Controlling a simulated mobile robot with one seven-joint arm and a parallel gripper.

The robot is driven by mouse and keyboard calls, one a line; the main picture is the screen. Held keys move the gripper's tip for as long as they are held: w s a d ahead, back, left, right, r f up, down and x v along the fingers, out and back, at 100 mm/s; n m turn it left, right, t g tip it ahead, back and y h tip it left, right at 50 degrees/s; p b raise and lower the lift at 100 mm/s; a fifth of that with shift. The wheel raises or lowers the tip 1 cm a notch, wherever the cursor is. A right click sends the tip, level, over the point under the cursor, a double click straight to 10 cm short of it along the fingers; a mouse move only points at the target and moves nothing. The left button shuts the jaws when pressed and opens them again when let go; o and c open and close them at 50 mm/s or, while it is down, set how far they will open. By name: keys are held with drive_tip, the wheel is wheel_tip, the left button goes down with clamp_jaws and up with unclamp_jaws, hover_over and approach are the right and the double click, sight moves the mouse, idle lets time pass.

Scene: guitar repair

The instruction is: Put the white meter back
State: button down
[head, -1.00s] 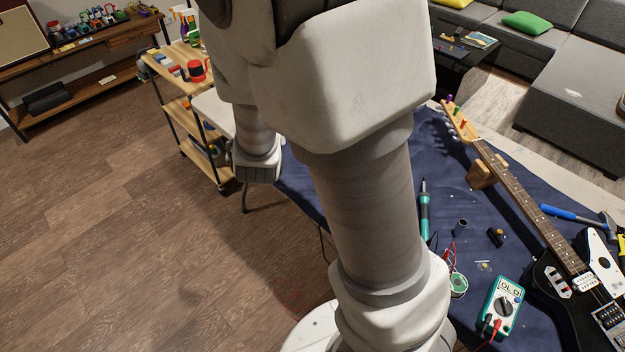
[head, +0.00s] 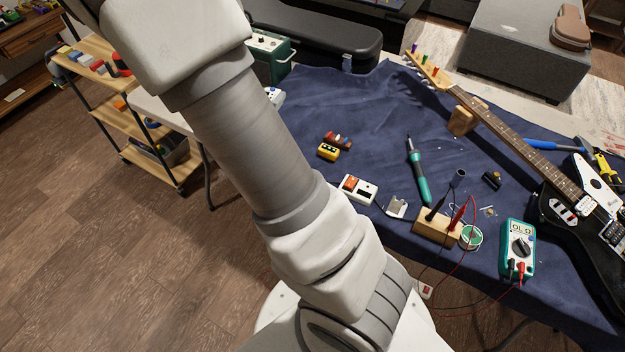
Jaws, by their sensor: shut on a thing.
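I see no meter that is plainly all white. A teal meter with a white face and a dark dial (head: 519,246) lies on the blue cloth at the right, with red and black plugs at its lower end. A small white box with an orange-red part (head: 357,190) lies near the cloth's front edge. A white item with a blue spot (head: 275,97) shows partly beside my arm; I cannot tell what it is. My gripper is not in view, and my arm hides part of the table's left side.
The blue cloth (head: 380,105) bears a black guitar (head: 570,215), a teal soldering iron (head: 418,175), a wooden block with probes (head: 436,226), a yellow pedal (head: 328,152) and a green amplifier (head: 270,55). A wooden shelf cart (head: 130,110) stands left. Floor at lower left is clear.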

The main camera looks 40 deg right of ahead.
drive_tip(key=s+d+f+m+g+h+b, duration=0.4)
drive_tip(key=s+d+f+m+g+b, duration=0.4)
drive_tip(key=s+d+f, duration=0.75)
drive_tip(key=shift+g, duration=0.6)
drive_tip(key=w+a+f, duration=0.1)
drive_tip(key=w+a, duration=0.1)
drive_tip(key=w+a+f, duration=0.1)
drive_tip(key=w+a, duration=0.2)
drive_tip(key=w+a+f, duration=0.2)
drive_tip(key=a, duration=0.1)
drive_tip(key=shift+w+a, duration=0.15)
drive_tip(key=shift+w, duration=0.05)
wheel_tip(320, 180, down, 4)
drive_tip(key=shift+a+f+b, duration=0.1)
drive_tip(key=shift+f+b, duration=0.05)
drive_tip(key=shift+b, duration=0.65)
drive_tip(key=shift+c, duration=1.3)
unclamp_jaws()
